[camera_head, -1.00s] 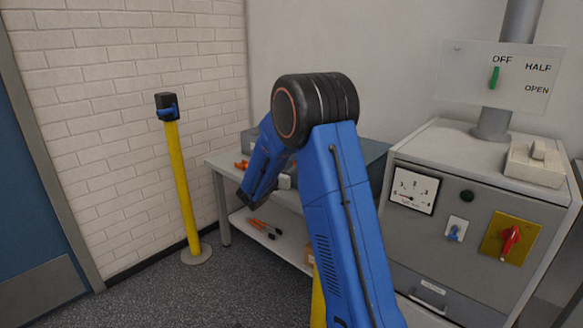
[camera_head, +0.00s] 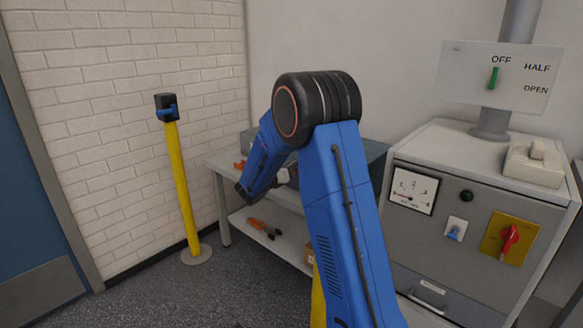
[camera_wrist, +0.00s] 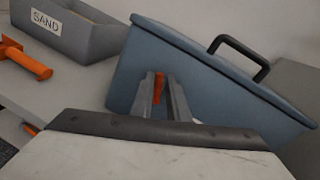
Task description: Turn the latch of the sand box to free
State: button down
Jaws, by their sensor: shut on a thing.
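In the wrist view a blue-grey box (camera_wrist: 205,85) with a lid and a black handle (camera_wrist: 240,50) fills the middle and right. A small orange latch (camera_wrist: 159,83) is on its front face. My gripper (camera_wrist: 160,84) is shut on the latch, with one finger on each side. A grey open bin (camera_wrist: 90,40) labelled "SAND" stands at the upper left, apart from my gripper. In the head view the blue-grey box (camera_head: 374,158) is partly behind my arm, and the fingers cannot be made out.
An orange tool (camera_wrist: 25,58) lies on the table (camera_wrist: 15,98) before the bin. Orange-handled tools (camera_head: 263,228) lie on the lower shelf. A yellow post (camera_head: 182,180) stands at the left. A grey cabinet (camera_head: 450,265) with switches stands at the right. Floor between post and table is clear.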

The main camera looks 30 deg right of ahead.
jog(key=shift+w+a+f+n+g, duration=0.1)
jog(key=shift+w+f+n+g, duration=0.3)
jog(key=shift+n, duration=1.6)
jog(key=shift+a+f+n+g, duration=0.15)
jog(key=shift+n+g, duration=0.6)
jog(key=shift+n, duration=1.25)
jog(key=shift+w+a+f+n+g, duration=0.1)
jog(key=shift+w+f+n+g, duration=0.3)
jog(key=shift+n, duration=1.6)
jog(key=shift+s+r, duration=0.1)
jog(key=shift+s, duration=0.15)
jog(key=shift+d, duration=0.1)
jog(key=c, duration=1.8)
grip_release()
jog(key=shift+c, duration=0.2)
jog(key=shift+r, duration=0.15)
jog(key=shift+r, duration=0.1)
